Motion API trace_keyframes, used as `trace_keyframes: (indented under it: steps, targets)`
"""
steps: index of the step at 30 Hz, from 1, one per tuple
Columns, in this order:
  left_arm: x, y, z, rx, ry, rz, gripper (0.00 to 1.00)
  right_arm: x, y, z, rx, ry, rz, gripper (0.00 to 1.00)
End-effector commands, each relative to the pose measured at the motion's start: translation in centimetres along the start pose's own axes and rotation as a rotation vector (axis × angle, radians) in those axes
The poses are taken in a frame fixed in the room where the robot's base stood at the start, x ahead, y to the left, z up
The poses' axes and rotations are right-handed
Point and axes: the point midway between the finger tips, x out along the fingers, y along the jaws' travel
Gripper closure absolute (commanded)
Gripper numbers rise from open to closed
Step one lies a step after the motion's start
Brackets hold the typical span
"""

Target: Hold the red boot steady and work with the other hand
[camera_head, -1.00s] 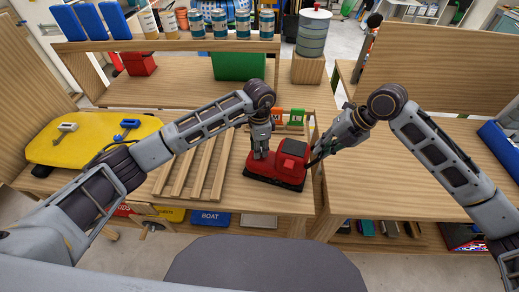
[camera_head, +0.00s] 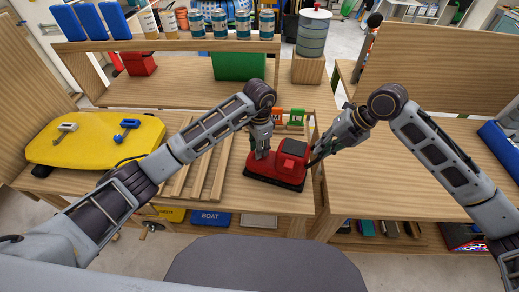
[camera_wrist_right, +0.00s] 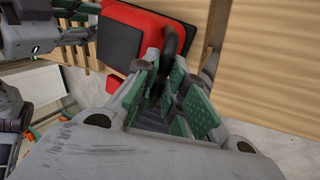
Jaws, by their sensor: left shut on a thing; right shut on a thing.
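The red boot (camera_head: 290,163), with a dark sole and a dark patch on top, lies on the wooden bench near its front edge. My left gripper (camera_head: 262,154) reaches down onto the boot's left part and is shut on it. My right gripper (camera_head: 314,160) is at the boot's right side. In the right wrist view my right gripper (camera_wrist_right: 172,88) has its green-padded fingers shut around a dark curved piece (camera_wrist_right: 174,42) beside the red boot (camera_wrist_right: 128,30). I cannot tell whether that piece belongs to the boot. The left fingertips are partly hidden.
A slatted wooden rack (camera_head: 216,178) is left of the boot. Further left is a yellow board (camera_head: 85,152) with two small clamps. Orange and green tags (camera_head: 296,116) stand behind the boot.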

Motion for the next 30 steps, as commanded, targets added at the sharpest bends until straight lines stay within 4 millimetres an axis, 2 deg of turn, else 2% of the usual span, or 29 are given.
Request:
trace_keyframes:
  steps: [13, 22, 23, 24, 26, 30]
  targets:
    - [0.01, 0.06, 0.03, -0.109, 0.000, 0.004, 0.89, 0.02, -0.03, 0.00, 0.001, 0.000, -0.001, 1.00]
    - [0.04, -0.03, 0.14, -0.119, -0.002, 0.002, 0.89, 0.03, -0.03, 0.00, 0.001, 0.000, -0.001, 1.00]
    - [0.04, -0.03, 0.14, -0.119, -0.002, 0.002, 0.69, 0.03, -0.03, 0.00, 0.001, 0.000, -0.001, 1.00]
    - [0.04, -0.04, 0.14, -0.119, -0.002, 0.002, 0.64, 0.03, -0.03, 0.00, 0.001, 0.000, -0.001, 1.00]
    - [0.04, -0.03, 0.13, -0.119, -0.002, 0.002, 0.57, 0.03, -0.02, -0.01, 0.001, 0.000, -0.001, 1.00]
    - [0.04, -0.02, 0.11, -0.119, -0.001, 0.002, 0.57, 0.03, -0.02, -0.01, 0.001, 0.000, 0.000, 1.00]
